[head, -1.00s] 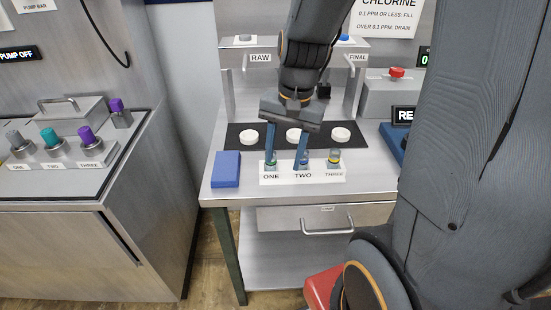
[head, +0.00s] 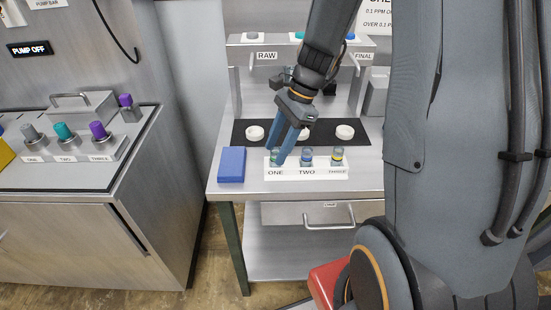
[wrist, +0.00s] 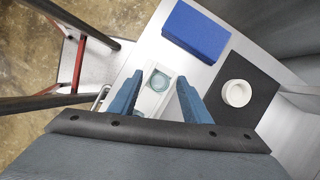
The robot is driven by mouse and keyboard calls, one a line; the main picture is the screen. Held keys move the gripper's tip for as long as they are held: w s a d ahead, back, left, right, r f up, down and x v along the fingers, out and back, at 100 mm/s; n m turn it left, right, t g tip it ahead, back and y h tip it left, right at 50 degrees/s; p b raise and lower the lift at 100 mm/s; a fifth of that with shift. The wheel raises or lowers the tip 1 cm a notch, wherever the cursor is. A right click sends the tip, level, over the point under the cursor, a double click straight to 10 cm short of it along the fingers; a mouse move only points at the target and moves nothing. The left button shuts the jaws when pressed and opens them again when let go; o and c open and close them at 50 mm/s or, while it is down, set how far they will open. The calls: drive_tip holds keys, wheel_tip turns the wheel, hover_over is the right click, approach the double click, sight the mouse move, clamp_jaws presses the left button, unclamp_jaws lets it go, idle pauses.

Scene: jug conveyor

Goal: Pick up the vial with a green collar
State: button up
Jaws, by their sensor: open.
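The vial with a green collar (head: 276,157) stands in the white rack (head: 325,171) at the place marked ONE, partly hidden by my fingers. In the wrist view it shows from above as a round, greenish clear top (wrist: 158,82) between my two blue fingers. My gripper (head: 278,156) is open and tilted, with its fingertips around or just above that vial; I cannot tell whether they touch it. A blue-collared vial (head: 307,157) stands at TWO and a yellow-collared vial (head: 338,157) at THREE.
A blue block (head: 231,165) lies left of the rack. Behind it, a dark mat (head: 279,131) carries white round pads (head: 255,133). A drawer (head: 320,214) is below the tabletop. A counter with colored knobs (head: 64,131) stands at left.

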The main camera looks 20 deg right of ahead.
drive_tip(key=shift+x, duration=0.8)
drive_tip(key=shift+c, duration=0.2)
clamp_jaws()
